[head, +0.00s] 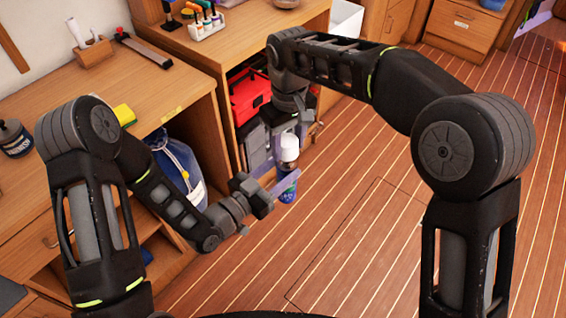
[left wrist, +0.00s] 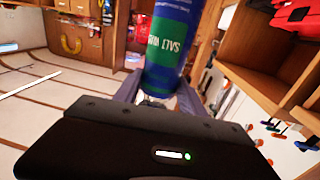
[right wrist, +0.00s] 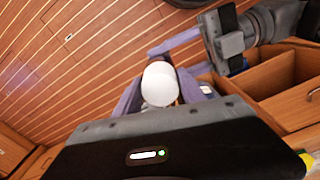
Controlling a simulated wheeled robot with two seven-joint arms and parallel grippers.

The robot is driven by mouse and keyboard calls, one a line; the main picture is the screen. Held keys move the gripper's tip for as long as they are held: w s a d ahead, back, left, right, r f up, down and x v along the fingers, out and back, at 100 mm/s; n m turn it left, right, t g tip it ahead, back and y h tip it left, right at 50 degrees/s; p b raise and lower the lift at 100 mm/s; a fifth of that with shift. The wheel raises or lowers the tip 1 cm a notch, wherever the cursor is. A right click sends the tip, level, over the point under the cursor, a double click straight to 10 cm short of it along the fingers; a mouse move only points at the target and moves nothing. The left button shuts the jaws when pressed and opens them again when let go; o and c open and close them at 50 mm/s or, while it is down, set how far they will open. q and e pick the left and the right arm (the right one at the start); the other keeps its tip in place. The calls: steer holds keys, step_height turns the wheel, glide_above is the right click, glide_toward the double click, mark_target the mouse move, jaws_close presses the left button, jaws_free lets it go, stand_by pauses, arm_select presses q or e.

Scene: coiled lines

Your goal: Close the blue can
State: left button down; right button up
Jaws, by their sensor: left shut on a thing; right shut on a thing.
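The blue can (head: 288,193) is upright above the floor in the head view. My left gripper (head: 285,182) is shut around it from the left. In the left wrist view the can (left wrist: 170,45) shows a green label with white lettering between the fingers. A white cap (head: 289,148) is directly above the can, in line with it. My right gripper (head: 288,136) is shut on the cap from above. In the right wrist view the cap (right wrist: 159,83) sits between the fingers and hides the can's top. I cannot tell whether the cap is fully seated.
A wooden workbench (head: 100,85) runs along the left, with a blue bag (head: 176,165) under it. A second bench (head: 235,40) holds small bottles in a rack, with a red box (head: 249,97) on the shelf below. The plank floor (head: 370,240) to the right is clear.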

steer(key=shift+f, duration=0.1)
stand_by(0.6)
steer(key=shift+f, duration=0.85)
steer(key=shift+f, duration=0.55)
stand_by(0.3)
steer(key=o, duration=1.4)
step_height(320, 180, up, 8)
steer(key=shift+f, duration=0.25)
